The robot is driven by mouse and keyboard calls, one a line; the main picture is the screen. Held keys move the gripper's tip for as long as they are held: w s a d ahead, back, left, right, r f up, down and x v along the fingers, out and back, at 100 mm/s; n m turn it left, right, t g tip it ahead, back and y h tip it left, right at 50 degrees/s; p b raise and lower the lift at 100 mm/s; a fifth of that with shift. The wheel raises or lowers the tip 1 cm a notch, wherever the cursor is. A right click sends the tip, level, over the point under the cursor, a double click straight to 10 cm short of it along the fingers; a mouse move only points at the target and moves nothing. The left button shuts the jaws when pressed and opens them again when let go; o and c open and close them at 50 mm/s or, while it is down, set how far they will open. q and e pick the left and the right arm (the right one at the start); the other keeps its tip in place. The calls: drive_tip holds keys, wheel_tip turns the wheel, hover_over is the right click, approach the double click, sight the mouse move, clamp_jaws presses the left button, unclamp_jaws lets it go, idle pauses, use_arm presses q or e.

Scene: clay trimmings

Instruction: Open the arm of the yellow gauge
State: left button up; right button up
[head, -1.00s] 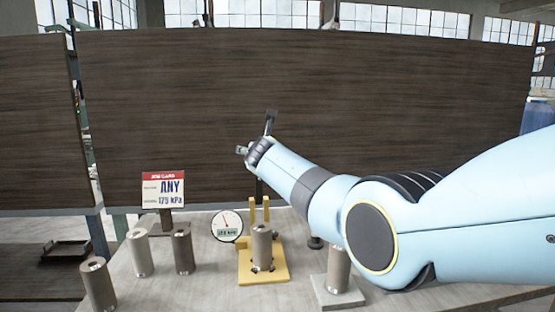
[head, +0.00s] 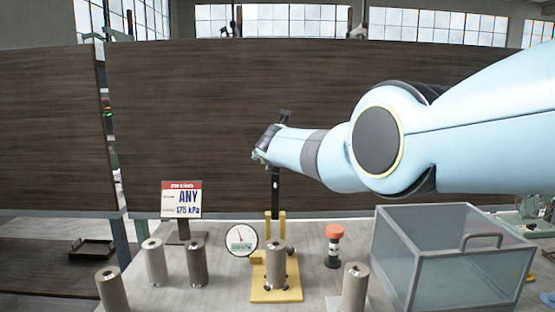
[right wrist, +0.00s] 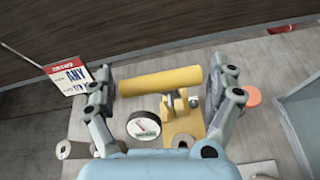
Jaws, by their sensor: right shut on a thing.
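The yellow gauge has a yellow base (head: 258,295) with a grey metal cylinder (head: 276,262) standing on it. Its round white dial (head: 241,239) is at the left. Its black arm (head: 275,190) stands about upright, rising from the yellow posts to my right gripper (head: 272,145). In the right wrist view the yellow handle bar (right wrist: 160,81) lies between the two fingers of my right gripper (right wrist: 162,85), which is shut on it. The dial (right wrist: 144,125) shows below the bar. The head view hides the handle behind the gripper. My left gripper is not in view.
A job card (head: 181,199) reading ANY stands at the left. Several grey cylinders, one at the front left (head: 111,289), stand around the gauge. A red-topped object (head: 334,231) and a clear-walled box (head: 395,262) are to the right. A dark panel (head: 230,120) rises behind.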

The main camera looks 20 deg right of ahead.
drive_tip(key=shift+s+a+f, duration=0.15)
drive_tip(key=shift+s+f, duration=0.05)
drive_tip(key=shift+f, duration=0.4)
drive_tip(key=o, duration=1.3)
drive_tip(key=shift+o, duration=0.6)
drive_tip(key=shift+w, duration=0.45)
drive_tip(key=shift+s+r, duration=0.2)
drive_tip(key=shift+r, duration=0.05)
drive_tip(key=v, duration=0.7)
drive_tip(key=shift+a, duration=0.2)
drive_tip(key=shift+f, duration=0.15)
